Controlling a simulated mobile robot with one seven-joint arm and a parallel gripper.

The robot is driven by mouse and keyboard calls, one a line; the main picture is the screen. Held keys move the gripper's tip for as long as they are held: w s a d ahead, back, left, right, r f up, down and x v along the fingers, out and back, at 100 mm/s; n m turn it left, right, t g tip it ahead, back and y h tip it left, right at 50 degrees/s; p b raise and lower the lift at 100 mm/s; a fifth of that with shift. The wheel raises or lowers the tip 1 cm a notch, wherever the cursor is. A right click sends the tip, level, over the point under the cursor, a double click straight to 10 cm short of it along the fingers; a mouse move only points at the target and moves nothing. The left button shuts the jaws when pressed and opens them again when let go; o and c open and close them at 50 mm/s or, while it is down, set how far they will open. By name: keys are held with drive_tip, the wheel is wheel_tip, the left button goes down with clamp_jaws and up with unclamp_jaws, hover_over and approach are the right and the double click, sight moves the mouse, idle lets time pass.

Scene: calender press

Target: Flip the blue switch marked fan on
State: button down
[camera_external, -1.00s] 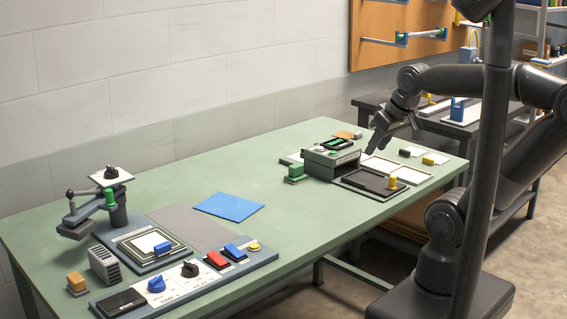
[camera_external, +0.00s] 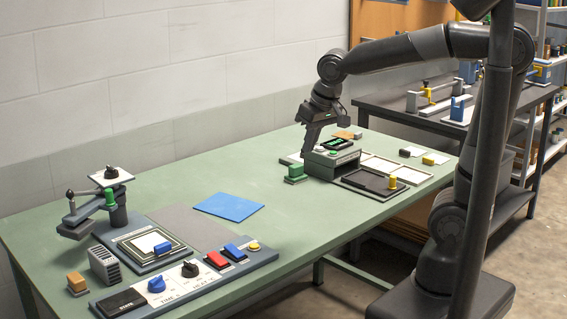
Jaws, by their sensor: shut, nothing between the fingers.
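A control panel (camera_external: 205,284) lies along the front left edge of the green table. A blue rocker switch (camera_external: 235,251) stands on it, right of a red rocker switch (camera_external: 216,260). The markings beside them are too small to read, and I cannot tell which way the blue switch is set. A blue knob (camera_external: 156,285) and a black knob (camera_external: 190,269) are further left on the panel. My gripper (camera_external: 307,153) is shut and empty. It points down beside the left side of a grey box machine, well to the right of and behind the blue switch.
The grey box machine (camera_external: 330,165) has a dark tray in front and a green block (camera_external: 295,173) at its left. A blue sheet (camera_external: 228,207) lies flat mid-table. A clamp-like press (camera_external: 98,205) stands at the left. The table between my gripper and the panel is mostly clear.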

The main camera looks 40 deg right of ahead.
drive_tip(key=w+a+f+g, duration=0.1)
drive_tip(key=w+a+f, duration=0.2)
drive_tip(key=a, duration=0.8)
hover_over(229, 245)
drive_tip(key=s, duration=0.4)
wheel_tip(229, 245, down, 4)
drive_tip(key=r, duration=0.1)
drive_tip(key=shift+w+a+f+h, duration=0.15)
drive_tip(key=shift+w+f+h, duration=0.05)
drive_tip(key=shift+h, duration=0.1)
drive_tip(key=x, duration=1.4)
drive_tip(key=shift+s, duration=0.25)
drive_tip(key=shift+f, duration=0.1)
